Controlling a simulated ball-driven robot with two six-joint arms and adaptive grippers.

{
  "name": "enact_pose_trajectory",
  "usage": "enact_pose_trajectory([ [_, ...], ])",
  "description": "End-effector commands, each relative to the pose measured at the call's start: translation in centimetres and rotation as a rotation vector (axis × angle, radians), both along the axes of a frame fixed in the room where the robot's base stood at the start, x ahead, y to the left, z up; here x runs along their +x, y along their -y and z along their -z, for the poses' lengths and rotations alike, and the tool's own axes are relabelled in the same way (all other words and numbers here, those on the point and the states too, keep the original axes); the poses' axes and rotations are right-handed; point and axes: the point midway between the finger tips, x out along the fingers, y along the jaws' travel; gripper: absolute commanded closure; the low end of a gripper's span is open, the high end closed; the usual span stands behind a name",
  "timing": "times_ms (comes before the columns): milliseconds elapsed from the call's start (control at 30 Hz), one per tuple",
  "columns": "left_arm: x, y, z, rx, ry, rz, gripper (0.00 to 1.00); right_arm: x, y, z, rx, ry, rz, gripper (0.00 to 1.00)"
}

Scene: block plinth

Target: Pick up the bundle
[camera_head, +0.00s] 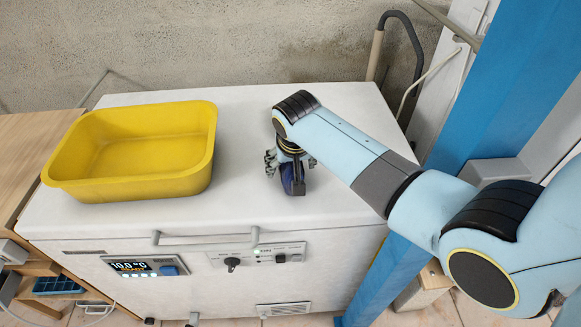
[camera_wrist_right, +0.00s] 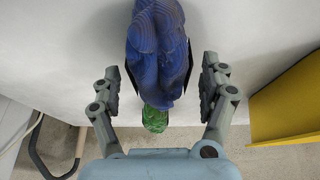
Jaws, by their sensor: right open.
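The bundle (camera_wrist_right: 158,45) is a dark blue, ridged, folded shape with a green end (camera_wrist_right: 155,118) in the right wrist view. In the head view the bundle (camera_head: 292,181) is a small dark blue patch on the white chest top, mostly hidden under my right gripper. My right gripper (camera_head: 290,163) points down over it. In the right wrist view the right gripper (camera_wrist_right: 160,82) is open, with one finger on each side of the bundle and visible gaps between. Whether the fingertips reach its sides lower down cannot be told. My left gripper is not in view.
A yellow tub (camera_head: 130,188) stands left on the white chest (camera_head: 245,205), and its edge shows in the right wrist view (camera_wrist_right: 288,105). A blue post (camera_head: 500,95) rises at the right. A handle (camera_head: 205,247) sticks out in front. The chest top between tub and gripper is clear.

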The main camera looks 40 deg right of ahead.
Motion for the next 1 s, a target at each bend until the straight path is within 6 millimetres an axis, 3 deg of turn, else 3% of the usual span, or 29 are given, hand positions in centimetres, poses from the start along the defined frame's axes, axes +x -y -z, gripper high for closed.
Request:
enact_pose_trajectory([
  [167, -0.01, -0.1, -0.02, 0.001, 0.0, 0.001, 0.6, 0.01, 0.01, -0.05, 0.0, 0.001, 0.0, 0.23],
  [633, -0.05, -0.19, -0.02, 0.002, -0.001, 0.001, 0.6, 0.0, -0.01, -0.06, 0.0, 0.001, 0.0, 0.84],
  [1000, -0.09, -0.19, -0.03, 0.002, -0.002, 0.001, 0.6, 0.11, 0.0, -0.76, 0.0, 0.005, 0.0, 0.86],
])
